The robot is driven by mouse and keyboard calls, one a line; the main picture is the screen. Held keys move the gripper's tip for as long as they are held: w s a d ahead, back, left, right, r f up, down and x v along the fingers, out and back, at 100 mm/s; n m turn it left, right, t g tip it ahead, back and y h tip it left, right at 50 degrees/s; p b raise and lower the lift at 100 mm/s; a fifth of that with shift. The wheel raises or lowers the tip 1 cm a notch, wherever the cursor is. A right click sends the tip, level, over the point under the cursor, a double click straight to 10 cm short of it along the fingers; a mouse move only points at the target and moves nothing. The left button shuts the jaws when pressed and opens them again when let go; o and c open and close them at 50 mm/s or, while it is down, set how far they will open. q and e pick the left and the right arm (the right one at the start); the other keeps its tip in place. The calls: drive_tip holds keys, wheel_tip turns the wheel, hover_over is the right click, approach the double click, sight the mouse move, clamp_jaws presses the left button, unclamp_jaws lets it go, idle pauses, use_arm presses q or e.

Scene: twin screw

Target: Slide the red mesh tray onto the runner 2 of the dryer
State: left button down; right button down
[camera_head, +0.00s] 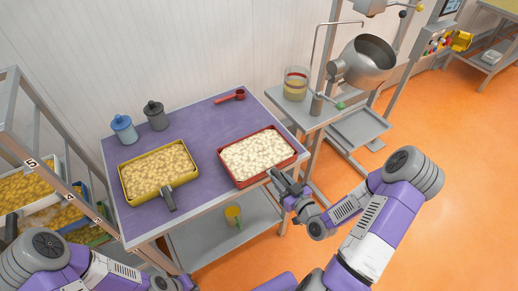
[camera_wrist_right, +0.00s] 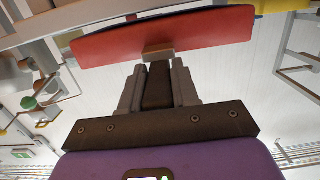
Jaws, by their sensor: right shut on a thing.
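The red mesh tray (camera_head: 258,158), full of pale pieces, is on the purple-topped table at its right end. My right gripper (camera_head: 280,178) is shut on the tray's handle at its front right side. The dryer rack (camera_head: 62,180) stands at the left with labels 5 and 4 readable; runner 2 cannot be made out. My left arm shows at the lower left, but its gripper is not visible.
A yellow tray (camera_head: 158,172) of yellow pieces with a grey handle is on the table (camera_head: 205,135). A side stand (camera_head: 305,108) and steel pan (camera_head: 368,62) are at right. Loaded trays occupy the rack.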

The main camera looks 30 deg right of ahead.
drive_tip(key=s+p, duration=0.5)
drive_tip(key=s, duration=0.5)
drive_tip(key=shift+s+d, duration=0.3)
drive_tip(key=shift+d, duration=0.1)
